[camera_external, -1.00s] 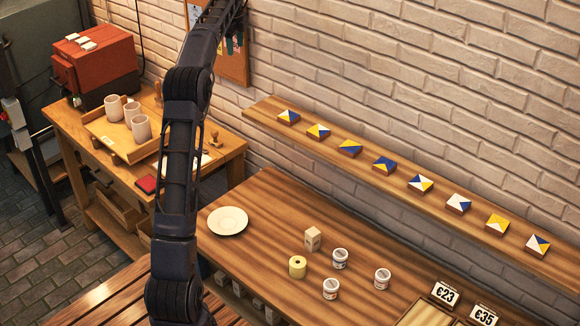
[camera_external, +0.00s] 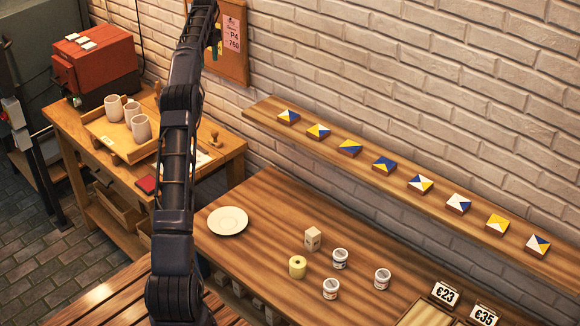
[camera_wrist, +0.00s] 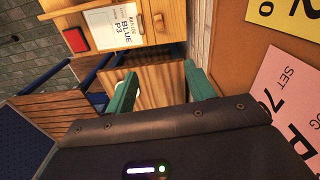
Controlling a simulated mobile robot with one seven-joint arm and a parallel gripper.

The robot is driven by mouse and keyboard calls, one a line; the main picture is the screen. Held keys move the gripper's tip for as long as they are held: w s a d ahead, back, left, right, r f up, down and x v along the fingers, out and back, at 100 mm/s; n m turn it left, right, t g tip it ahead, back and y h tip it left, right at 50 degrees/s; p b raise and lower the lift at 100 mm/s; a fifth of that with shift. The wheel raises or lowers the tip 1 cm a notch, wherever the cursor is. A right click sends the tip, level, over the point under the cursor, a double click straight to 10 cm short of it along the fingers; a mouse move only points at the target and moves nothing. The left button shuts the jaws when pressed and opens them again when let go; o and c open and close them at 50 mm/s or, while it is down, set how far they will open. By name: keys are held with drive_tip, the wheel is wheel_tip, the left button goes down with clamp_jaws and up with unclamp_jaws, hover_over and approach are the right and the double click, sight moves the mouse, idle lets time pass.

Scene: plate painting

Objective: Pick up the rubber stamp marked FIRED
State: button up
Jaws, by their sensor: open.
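Two small wooden stamps, a left one (camera_wrist: 140,24) and a right one (camera_wrist: 158,22), show at the top of the wrist view, beside a printed sheet. In the external view, one wooden-handled stamp (camera_external: 214,139) stands near the back right of the side table (camera_external: 228,150); my arm hides part of that tabletop. I cannot read FIRED on any stamp. My gripper (camera_wrist: 161,88) has its green fingers apart with nothing between them. It is high by the pinboard, away from the stamps; in the external view, only a bit of green shows beside the arm.
A red pad (camera_wrist: 75,39) lies left of the printed sheet (camera_wrist: 114,26). A tray (camera_external: 97,127) with mugs and a red kiln-like box (camera_external: 100,70) are on the side table. The pinboard (camera_wrist: 232,62) is close on my right. A plate (camera_external: 228,221) lies on the front table.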

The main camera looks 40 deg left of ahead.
approach(215, 138)
drive_tip(key=f, duration=0.3)
drive_tip(key=w+f, duration=0.1)
drive_tip(key=f, duration=0.1)
drive_tip(key=shift+a+f, duration=0.25)
drive_tip(key=shift+a, duration=0.1)
drive_tip(key=shift+s+a+f, duration=0.1)
drive_tip(key=shift+s+f, duration=0.05)
drive_tip(key=shift+f, duration=2.65)
drive_tip(key=shift+c, duration=0.4)
drive_tip(key=c, duration=0.9)
